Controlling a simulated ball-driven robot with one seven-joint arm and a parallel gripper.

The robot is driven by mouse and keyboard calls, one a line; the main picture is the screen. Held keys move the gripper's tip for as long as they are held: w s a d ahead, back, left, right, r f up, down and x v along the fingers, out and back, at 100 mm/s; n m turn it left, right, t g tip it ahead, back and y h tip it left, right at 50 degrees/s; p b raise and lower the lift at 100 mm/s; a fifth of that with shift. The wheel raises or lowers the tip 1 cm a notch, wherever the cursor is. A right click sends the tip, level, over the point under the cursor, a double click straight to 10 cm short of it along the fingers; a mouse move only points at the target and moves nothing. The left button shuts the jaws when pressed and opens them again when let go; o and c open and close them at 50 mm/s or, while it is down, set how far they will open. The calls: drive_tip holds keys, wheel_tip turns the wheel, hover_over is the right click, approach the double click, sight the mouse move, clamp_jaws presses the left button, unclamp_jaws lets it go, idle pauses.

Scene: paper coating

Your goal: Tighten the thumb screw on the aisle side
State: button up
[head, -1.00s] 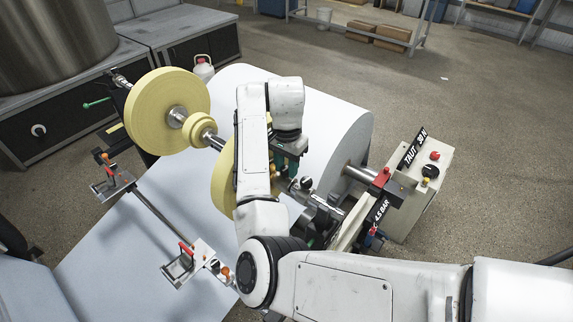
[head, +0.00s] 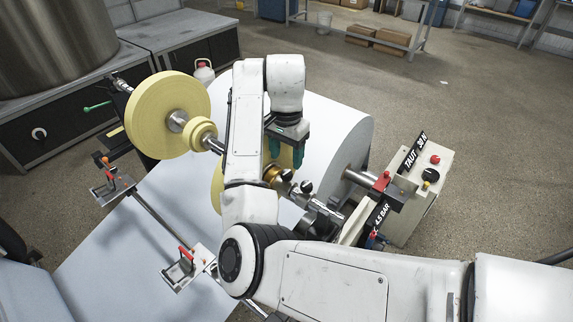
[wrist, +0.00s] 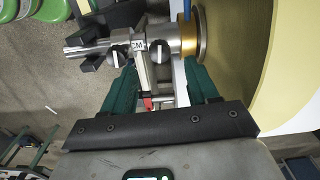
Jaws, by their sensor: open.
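Two black thumb screws show on the metal shaft, beside a gold collar (wrist: 190,38) and a yellow roll (wrist: 232,60). One thumb screw (wrist: 120,53) is nearer the shaft's free end. The other thumb screw (wrist: 158,52) is nearer the gold collar. I cannot tell which one is on the aisle side. My gripper (wrist: 160,75) is open, with nothing held between its green fingers. In the wrist view the two fingers reach toward the shaft from below. In the head view my gripper (head: 286,146) hangs above the shaft near the gold collar, apart from the screws.
A large yellow roll (head: 165,112) sits farther along the shaft. A wide white roll (head: 335,120) lies behind my gripper. Brackets with a red part (head: 382,181) and a control box (head: 420,205) stand at the right. The floor beyond is mostly clear.

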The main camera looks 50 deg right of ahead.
sight(286, 173)
wheel_tip(286, 173, up, 5)
drive_tip(key=shift+r, duration=0.15)
idle(0.8)
